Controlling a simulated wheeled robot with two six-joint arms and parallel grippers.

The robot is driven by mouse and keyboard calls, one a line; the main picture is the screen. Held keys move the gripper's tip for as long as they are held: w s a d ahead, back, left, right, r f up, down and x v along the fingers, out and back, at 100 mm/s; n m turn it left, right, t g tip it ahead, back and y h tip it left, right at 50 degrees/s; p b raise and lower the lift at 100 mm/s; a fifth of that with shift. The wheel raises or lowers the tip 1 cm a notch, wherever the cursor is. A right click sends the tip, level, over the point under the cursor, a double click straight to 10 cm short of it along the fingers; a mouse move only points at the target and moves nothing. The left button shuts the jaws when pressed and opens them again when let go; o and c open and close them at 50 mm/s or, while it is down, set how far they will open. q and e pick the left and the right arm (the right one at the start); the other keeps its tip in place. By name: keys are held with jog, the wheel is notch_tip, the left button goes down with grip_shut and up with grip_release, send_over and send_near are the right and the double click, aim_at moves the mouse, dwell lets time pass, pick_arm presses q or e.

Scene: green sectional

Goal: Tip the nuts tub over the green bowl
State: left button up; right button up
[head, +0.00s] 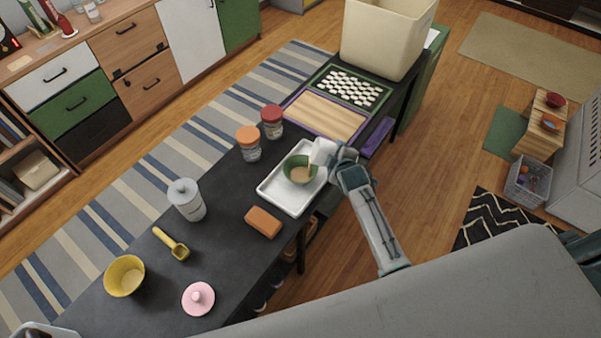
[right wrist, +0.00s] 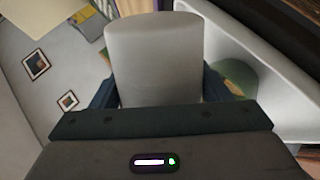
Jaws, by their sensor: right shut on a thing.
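The green bowl (head: 291,162) stands upright in a white tray (head: 271,186) on the dark table, with tan contents showing inside. The white nuts tub (head: 321,151) is tilted at the bowl's right rim, its mouth toward the bowl. A tan streak shows between the tub's mouth and the bowl. My right gripper (head: 337,157) is shut on the tub from the right. In the right wrist view the tub (right wrist: 154,60) fills the space between the fingers. Part of the bowl (right wrist: 238,76) and the tray (right wrist: 285,75) show beside it. My left gripper is not in view.
Jars with orange (head: 249,144) and red (head: 272,122) lids stand behind the tray. An orange-brown block (head: 263,222) lies in front. A grey canister (head: 187,200), yellow scoop (head: 172,244), yellow bowl (head: 124,276) and pink lid (head: 198,298) are leftward. A wooden board (head: 326,117) and cream bin (head: 385,38) are beyond.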

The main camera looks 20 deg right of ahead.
jog(key=shift+r, duration=0.1)
jog(key=shift+p, duration=0.4)
jog(key=shift+r, duration=0.1)
dwell(0.4)
jog(key=shift+r+p, duration=0.1)
jog(key=shift+p, duration=0.3)
jog(key=shift+r+n+h+p, duration=0.1)
jog(key=shift+n+h+p, duration=0.2)
jog(key=shift+h+p, duration=0.1)
jog(key=shift+w, duration=0.1)
dwell(0.5)
jog(key=shift+a+r+p, duration=0.1)
jog(key=shift+r+p, duration=0.05)
jog(key=shift+p, duration=0.2)
dwell(0.3)
